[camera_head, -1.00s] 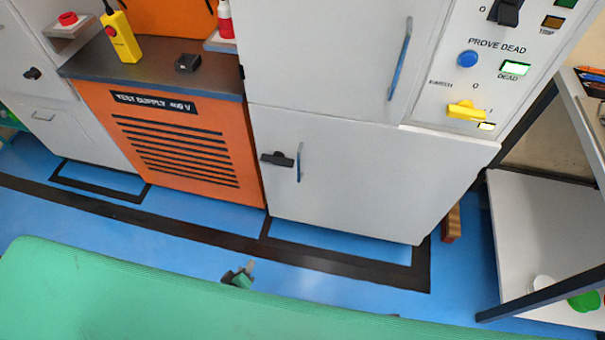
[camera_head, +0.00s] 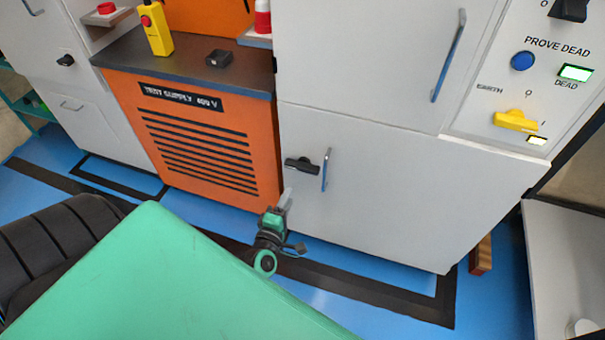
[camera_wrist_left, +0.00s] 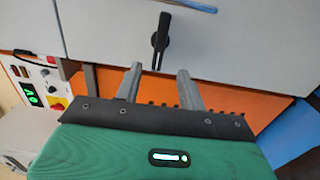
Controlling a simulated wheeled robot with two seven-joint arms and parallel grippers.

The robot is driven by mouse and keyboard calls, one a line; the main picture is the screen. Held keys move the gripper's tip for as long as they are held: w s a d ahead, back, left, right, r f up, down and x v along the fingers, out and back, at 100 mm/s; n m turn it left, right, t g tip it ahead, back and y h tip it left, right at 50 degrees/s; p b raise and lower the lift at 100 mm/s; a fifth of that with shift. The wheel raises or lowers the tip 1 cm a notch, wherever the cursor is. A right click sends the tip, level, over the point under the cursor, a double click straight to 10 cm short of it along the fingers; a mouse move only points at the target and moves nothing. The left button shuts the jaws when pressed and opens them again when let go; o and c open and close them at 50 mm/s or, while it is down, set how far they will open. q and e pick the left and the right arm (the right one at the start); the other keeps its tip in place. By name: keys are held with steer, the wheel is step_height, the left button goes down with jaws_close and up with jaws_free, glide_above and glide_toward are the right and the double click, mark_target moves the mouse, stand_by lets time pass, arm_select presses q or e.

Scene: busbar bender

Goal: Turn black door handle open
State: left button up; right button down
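The black door handle (camera_head: 301,164) lies roughly level on the lower grey cabinet door (camera_head: 400,195), near its left edge and beside a blue vertical pull bar (camera_head: 326,170). My left gripper (camera_head: 287,195) is just below the handle in the head view, apart from it as far as I can tell. In the left wrist view, the black handle (camera_wrist_left: 160,40) shows ahead, between and beyond the fingertips. There the left gripper (camera_wrist_left: 158,76) has its fingers apart with nothing between them. My right gripper is not in view.
An orange test supply cabinet (camera_head: 215,150) stands left of the grey door. A yellow switch (camera_head: 515,121) and blue button (camera_head: 522,61) are on the upper right panel. A white shelf (camera_head: 565,250) stands at the right. Blue floor with black tape lies in front.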

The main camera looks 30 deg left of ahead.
mark_target(300, 170)
arm_select(q)
steer(key=x, duration=1)
steer(key=shift+w, duration=0.45)
steer(key=shift+a, duration=0.1)
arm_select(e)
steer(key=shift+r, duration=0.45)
arm_select(q)
steer(key=shift+c, duration=0.4)
steer(key=c, duration=0.7)
jaws_close()
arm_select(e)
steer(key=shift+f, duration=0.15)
